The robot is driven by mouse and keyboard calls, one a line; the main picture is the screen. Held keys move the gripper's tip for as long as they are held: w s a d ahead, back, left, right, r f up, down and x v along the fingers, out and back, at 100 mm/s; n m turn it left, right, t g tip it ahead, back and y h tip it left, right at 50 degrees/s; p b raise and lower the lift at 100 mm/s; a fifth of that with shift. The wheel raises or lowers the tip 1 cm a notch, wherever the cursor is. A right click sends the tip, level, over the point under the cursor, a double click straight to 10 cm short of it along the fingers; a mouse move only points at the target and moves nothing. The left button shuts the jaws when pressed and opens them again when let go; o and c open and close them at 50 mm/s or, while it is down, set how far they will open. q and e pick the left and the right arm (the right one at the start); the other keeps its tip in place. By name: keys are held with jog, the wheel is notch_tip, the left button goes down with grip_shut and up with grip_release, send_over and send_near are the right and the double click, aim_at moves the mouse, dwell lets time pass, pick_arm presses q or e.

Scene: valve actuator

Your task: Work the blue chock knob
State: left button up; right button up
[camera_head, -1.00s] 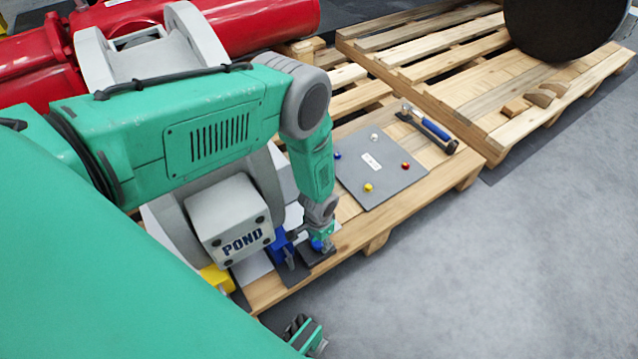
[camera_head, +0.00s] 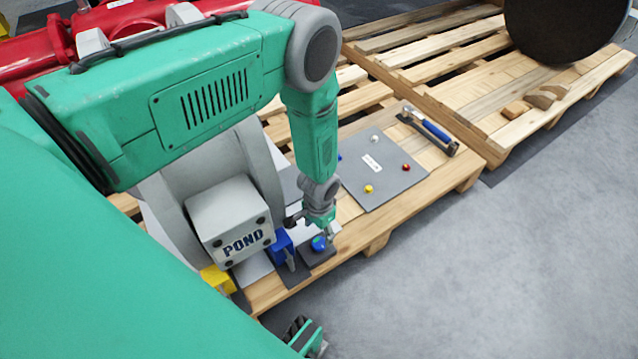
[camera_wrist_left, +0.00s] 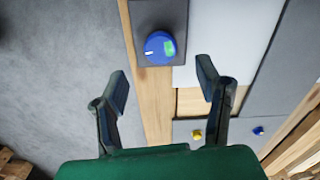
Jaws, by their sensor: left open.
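The blue chock knob (camera_head: 319,243) is a round blue cap with a green patch and a white mark. It sits on a dark square plate (camera_head: 323,257) at the near edge of the pallet. My left gripper (camera_head: 317,224) is just above and behind it in the head view. In the left wrist view, my left gripper (camera_wrist_left: 163,88) is open and empty. The knob (camera_wrist_left: 159,47) lies beyond the fingertips there, between their lines and apart from both fingers.
A grey valve actuator marked POND (camera_head: 235,225) stands left of the knob, with a blue block (camera_head: 282,248) between them. A grey panel (camera_head: 385,180) with small coloured knobs and a blue-handled tool (camera_head: 430,128) lie on the pallet. The grey floor at right is clear.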

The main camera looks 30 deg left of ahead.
aim_at(319, 243)
pick_arm(q)
notch_tip(319, 243, up, 5)
jog(key=shift+f, duration=0.1)
dwell(0.7)
